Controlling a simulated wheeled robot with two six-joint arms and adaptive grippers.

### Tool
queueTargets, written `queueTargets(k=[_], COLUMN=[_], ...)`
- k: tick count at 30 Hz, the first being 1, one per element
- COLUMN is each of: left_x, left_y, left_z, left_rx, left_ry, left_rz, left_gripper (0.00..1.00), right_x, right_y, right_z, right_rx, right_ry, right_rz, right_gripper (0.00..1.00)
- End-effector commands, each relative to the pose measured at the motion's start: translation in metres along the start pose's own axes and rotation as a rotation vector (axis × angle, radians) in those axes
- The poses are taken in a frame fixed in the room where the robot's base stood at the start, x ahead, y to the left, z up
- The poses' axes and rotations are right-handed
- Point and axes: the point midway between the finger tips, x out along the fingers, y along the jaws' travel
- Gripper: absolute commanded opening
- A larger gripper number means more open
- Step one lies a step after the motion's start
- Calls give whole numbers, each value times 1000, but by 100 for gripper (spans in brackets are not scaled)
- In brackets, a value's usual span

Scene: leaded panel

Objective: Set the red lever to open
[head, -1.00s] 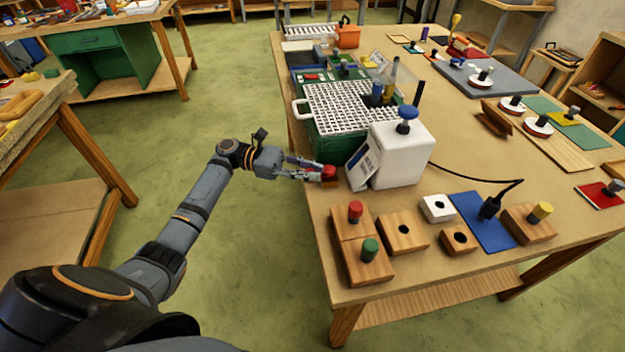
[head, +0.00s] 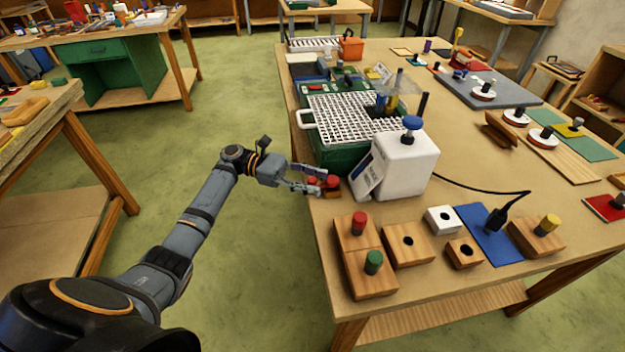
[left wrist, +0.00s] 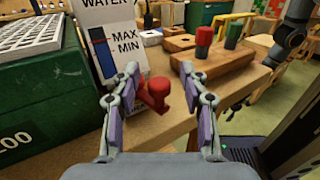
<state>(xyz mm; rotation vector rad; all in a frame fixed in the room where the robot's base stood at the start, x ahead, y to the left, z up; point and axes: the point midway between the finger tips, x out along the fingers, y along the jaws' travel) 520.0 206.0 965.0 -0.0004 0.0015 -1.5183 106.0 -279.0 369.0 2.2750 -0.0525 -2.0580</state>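The red lever (left wrist: 156,92) stands at the table's left edge, beside the white box with the WATER label (left wrist: 108,45). In the head view the red lever (head: 332,181) is partly hidden by my fingers. My left gripper (left wrist: 158,75) is open, with one finger on each side of the lever in the wrist picture. In the head view my left gripper (head: 320,181) is at the lever, fingers spread. I cannot tell whether a finger touches it. No open or shut marking is readable. My right gripper is not in view.
The white box (head: 403,165) with a blue knob stands right behind the lever. A green crate (head: 335,150) with a white grid is to its left. Floor left of the table is clear.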

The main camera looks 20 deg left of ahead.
Motion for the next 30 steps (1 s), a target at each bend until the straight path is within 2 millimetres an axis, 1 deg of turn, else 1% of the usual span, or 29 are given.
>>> queueTargets(k=[5, 8, 11, 15, 18, 21, 25, 30], left_x=[-2, -14, -37, -72, -94, -109, -119, -121], left_y=[0, 1, 1, 1, 1, 1, 0, 0], left_z=[0, 0, 0, 1, 0, 0, 0, 0], left_rx=[1, 1, -1, 0, -1, 0, 0, 0], left_ry=[0, 2, 2, 1, 0, 0, 0, 0], left_rz=[0, 2, 4, 4, 5, 3, 1, 0], left_gripper=[44, 44, 44, 44, 44, 44, 44, 44], right_x=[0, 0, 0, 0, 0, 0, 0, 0], right_y=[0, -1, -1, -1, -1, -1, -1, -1], right_z=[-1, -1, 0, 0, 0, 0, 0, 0], right_rx=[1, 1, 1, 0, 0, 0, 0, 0], right_ry=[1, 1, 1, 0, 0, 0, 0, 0], right_rz=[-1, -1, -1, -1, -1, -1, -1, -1], right_gripper=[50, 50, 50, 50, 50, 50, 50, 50])
